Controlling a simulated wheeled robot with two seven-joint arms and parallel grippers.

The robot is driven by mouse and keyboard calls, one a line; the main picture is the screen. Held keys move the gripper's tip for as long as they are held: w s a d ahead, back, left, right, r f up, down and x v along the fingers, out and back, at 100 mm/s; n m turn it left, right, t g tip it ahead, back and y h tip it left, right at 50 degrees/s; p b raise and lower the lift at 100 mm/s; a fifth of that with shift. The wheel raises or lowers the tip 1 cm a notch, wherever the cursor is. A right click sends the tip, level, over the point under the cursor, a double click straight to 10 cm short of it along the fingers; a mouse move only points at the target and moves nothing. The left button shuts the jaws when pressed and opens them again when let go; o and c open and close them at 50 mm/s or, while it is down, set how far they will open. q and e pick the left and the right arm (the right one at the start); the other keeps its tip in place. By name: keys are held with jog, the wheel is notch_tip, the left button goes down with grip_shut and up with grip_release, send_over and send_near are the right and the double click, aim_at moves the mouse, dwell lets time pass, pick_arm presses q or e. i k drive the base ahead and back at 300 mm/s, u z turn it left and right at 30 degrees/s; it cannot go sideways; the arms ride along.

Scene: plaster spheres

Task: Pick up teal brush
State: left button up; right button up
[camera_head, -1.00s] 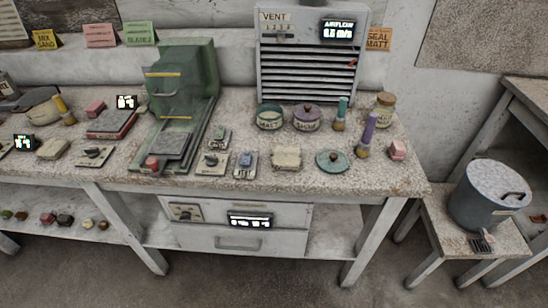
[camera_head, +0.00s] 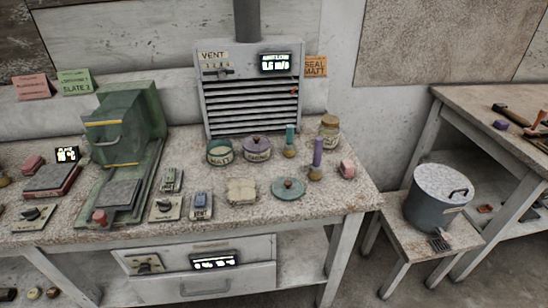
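The teal brush (camera_head: 290,139) stands upright near the back right of the speckled worktable, with its teal handle up and its tan bristle end down. It is behind and left of the purple-handled brush (camera_head: 317,156) and right of the purple-lidded pot (camera_head: 257,149). Neither of my grippers is in view.
A jar (camera_head: 329,127) stands behind right of the brushes and a pink block (camera_head: 347,169) to their right. A teal lid (camera_head: 288,188) lies in front. The vent unit (camera_head: 254,92) rises behind. A grey bucket (camera_head: 438,197) sits on a low stool at right.

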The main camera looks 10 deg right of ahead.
aim_at(289, 146)
jog(key=k, duration=0.5)
jog(key=z, duration=1.5)
jog(key=i, duration=1.15)
jog(key=u, duration=2.55)
